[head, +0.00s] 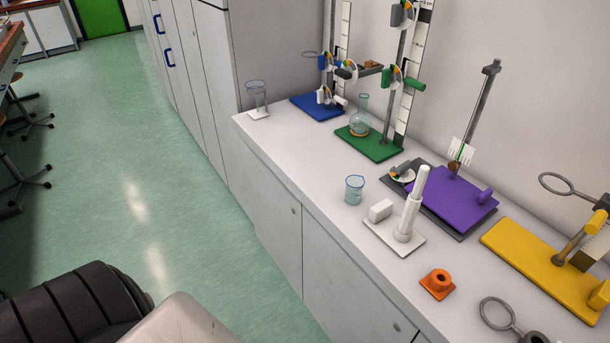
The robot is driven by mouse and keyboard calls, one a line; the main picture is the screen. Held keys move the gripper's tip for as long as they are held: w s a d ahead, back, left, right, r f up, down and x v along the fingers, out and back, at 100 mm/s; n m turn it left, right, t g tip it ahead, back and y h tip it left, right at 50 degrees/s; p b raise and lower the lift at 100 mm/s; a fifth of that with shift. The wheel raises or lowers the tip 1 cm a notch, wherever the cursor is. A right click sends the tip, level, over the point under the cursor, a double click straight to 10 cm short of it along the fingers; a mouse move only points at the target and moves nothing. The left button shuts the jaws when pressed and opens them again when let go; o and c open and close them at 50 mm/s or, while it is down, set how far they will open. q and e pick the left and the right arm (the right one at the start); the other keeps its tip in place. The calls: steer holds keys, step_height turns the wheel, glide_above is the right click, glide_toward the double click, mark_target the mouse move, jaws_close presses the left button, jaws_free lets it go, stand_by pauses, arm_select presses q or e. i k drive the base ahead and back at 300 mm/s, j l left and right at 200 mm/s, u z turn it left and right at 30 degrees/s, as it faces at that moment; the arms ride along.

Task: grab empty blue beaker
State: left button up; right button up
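A small clear beaker with a bluish rim and tint (354,189) stands upright on the bench near its front edge, left of a white stand. I cannot clearly tell whether it holds any liquid. A taller clear glass vessel (257,97) stands at the far left end of the bench on a small white base. Neither of my grippers shows in the head view.
The bench (310,175) carries a blue stand (313,107), a green stand (366,147) with a flask (360,116), a white stand (393,238), a purple plate (455,200), a yellow stand (530,265) and an orange piece (437,282).

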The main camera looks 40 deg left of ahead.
mark_target(353, 188)
steer(key=u, duration=0.8)
